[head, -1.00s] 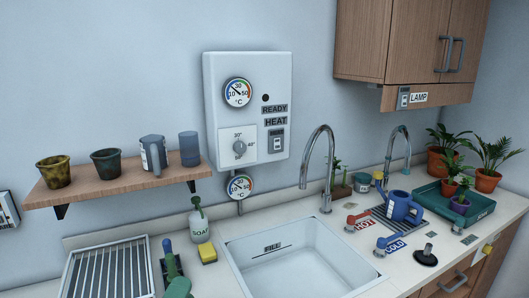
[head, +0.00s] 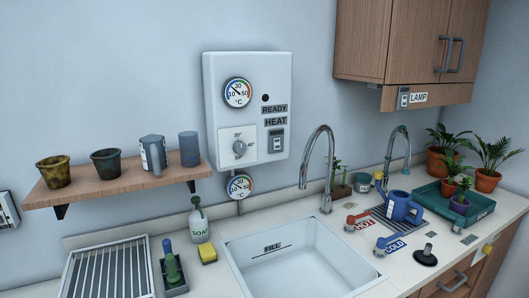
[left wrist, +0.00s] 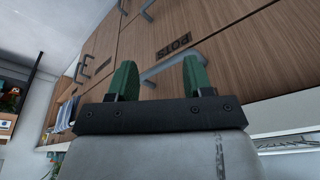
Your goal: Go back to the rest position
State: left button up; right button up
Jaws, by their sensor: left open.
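My left gripper (left wrist: 160,72) shows in the left wrist view, with two green fingers spread wide and nothing held between them. Beyond the fingertips are wooden cabinet fronts (left wrist: 225,25) with a grey bar handle (left wrist: 180,65) and a dark label, seen upside down, that seems to read POTS. How far the handle is from the fingers is hard to tell. Neither gripper shows in the head view.
In the head view, the counter holds a white sink (head: 300,262), a drying rack (head: 108,270), a soap bottle (head: 199,225), a blue watering can (head: 399,207) and a green tray (head: 430,200) with potted palms (head: 487,165). A shelf (head: 120,184) bears pots and jugs.

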pick_arm(q)
jog(key=s+f+g, duration=0.1)
jog(key=s+f, duration=0.1)
jog(key=f, duration=0.9)
jog(key=s+f, duration=0.2)
jog(key=f, duration=0.9)
jog(key=s+a+f+g, duration=0.1)
jog(key=s+a+f, duration=0.2)
jog(key=s+f, duration=1)
jog(key=shift+s, duration=0.35)
